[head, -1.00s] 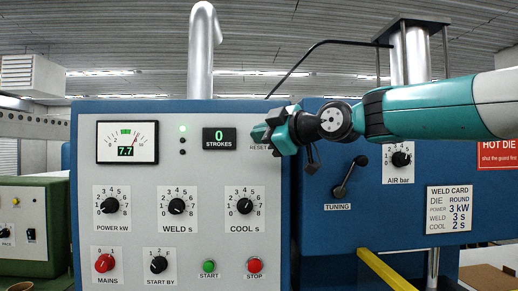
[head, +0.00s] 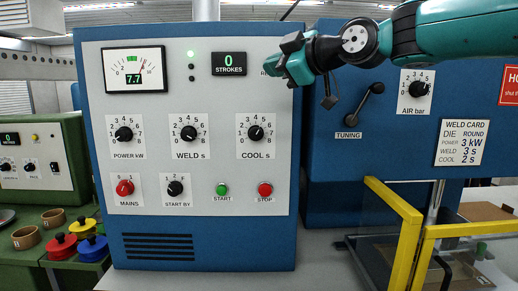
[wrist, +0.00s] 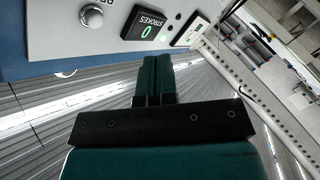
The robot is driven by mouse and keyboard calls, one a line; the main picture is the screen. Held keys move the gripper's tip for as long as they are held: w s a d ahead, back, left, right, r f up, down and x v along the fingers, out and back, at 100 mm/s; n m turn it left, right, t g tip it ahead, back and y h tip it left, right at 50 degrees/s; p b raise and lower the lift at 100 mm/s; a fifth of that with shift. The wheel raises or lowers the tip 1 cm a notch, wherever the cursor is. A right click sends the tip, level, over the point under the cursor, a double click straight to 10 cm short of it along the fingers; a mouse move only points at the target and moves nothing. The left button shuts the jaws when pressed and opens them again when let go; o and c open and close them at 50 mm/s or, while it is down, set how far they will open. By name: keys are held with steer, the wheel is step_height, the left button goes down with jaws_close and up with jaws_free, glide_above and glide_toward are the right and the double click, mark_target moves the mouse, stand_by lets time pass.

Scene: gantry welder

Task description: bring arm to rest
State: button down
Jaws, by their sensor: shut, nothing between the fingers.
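My gripper (head: 276,72) is at the upper middle of the head view, at the end of my teal arm, which comes in from the right. It is in front of the upper right corner of the control panel (head: 225,100) and partly hides the label there. In the wrist view my gripper (wrist: 155,60) has its two teal fingers together, with nothing held. The strokes counter (head: 228,64), reading 0, is just left of the gripper. It also shows in the wrist view (wrist: 145,22), beside a round silver button (wrist: 92,17).
The panel has several knobs, a green start button (head: 222,190) and a red stop button (head: 265,190). Right are the tuning lever (head: 360,103), weld card (head: 462,142) and yellow guard frame (head: 398,215). At left, a green bench holds coloured dies (head: 62,246).

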steer(key=s+d+f+m+g+h, duration=0.2)
steer(key=s+d+f+m+g, duration=0.1)
steer(key=s+f, duration=0.7)
steer(key=s+d+f+m+g+h, duration=0.3)
steer(key=s+d+f+m+g, duration=0.1)
steer(key=s+f, duration=0.6)
steer(key=s+d+f+m+g+h, duration=0.2)
steer(key=s+d+f+m+g, duration=0.1)
steer(key=s+f, duration=0.7)
steer(key=s+m+g, duration=0.1)
steer(key=s, duration=0.3)
steer(key=shift+d+h+b, duration=0.3)
steer(key=shift+d+b, duration=0.05)
steer(key=shift+d, duration=0.05)
steer(key=shift+s+f, duration=0.1)
